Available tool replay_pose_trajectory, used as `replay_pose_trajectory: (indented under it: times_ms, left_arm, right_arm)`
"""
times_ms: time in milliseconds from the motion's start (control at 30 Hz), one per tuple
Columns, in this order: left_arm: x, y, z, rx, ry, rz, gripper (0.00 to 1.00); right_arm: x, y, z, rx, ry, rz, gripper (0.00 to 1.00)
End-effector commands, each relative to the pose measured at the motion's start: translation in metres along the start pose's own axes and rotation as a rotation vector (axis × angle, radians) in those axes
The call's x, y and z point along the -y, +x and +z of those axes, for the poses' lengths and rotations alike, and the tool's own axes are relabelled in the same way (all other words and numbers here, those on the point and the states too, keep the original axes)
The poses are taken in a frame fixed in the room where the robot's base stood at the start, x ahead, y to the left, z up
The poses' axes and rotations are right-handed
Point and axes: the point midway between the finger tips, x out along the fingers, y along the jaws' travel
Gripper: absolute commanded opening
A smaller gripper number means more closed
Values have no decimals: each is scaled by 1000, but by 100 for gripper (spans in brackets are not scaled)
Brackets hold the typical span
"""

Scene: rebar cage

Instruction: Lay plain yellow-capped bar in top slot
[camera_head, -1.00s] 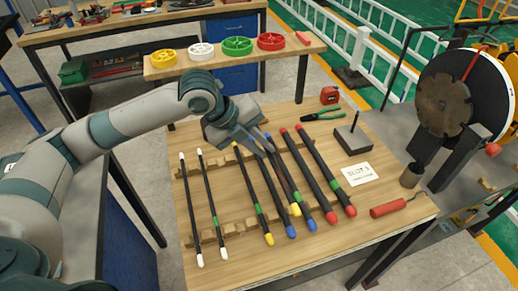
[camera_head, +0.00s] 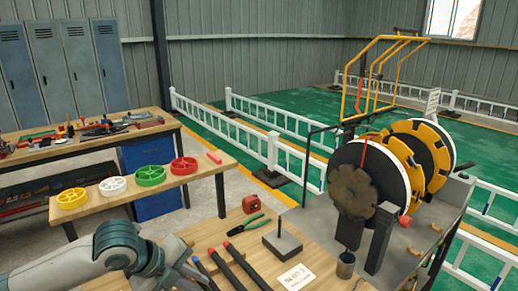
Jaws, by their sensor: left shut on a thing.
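My left gripper (camera_head: 192,275) is at the bottom edge, its arm coming in from the lower left. Its fingertips and the bar in its grasp are cut off or hidden by the lower edge. A round fixture stands at right, with a brown notched disc (camera_head: 352,192), a white-faced black wheel and a yellow notched wheel (camera_head: 432,150) behind. A red upright piece (camera_head: 363,152) is at its top. My right gripper is out of view.
A card reading SLOT 3 (camera_head: 295,277), a block with an upright pin (camera_head: 282,243), green pliers (camera_head: 245,225) and a red tape measure (camera_head: 251,204) lie on the table. A grey cup (camera_head: 346,264) stands by the fixture. A shelf holds coloured rings (camera_head: 150,175).

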Motion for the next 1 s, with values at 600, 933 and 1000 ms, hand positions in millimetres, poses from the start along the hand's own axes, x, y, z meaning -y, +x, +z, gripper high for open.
replay_pose_trajectory:
  times_ms: [600,933,1000]
  left_arm:
    - [2,13,-54,187,-275,-5,0]
    - [-3,16,-74,304,-447,-5,0]
    - [-5,17,-78,329,-485,-4,0]
  right_arm:
    - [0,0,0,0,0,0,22]
    - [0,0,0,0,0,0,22]
    - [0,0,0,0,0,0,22]
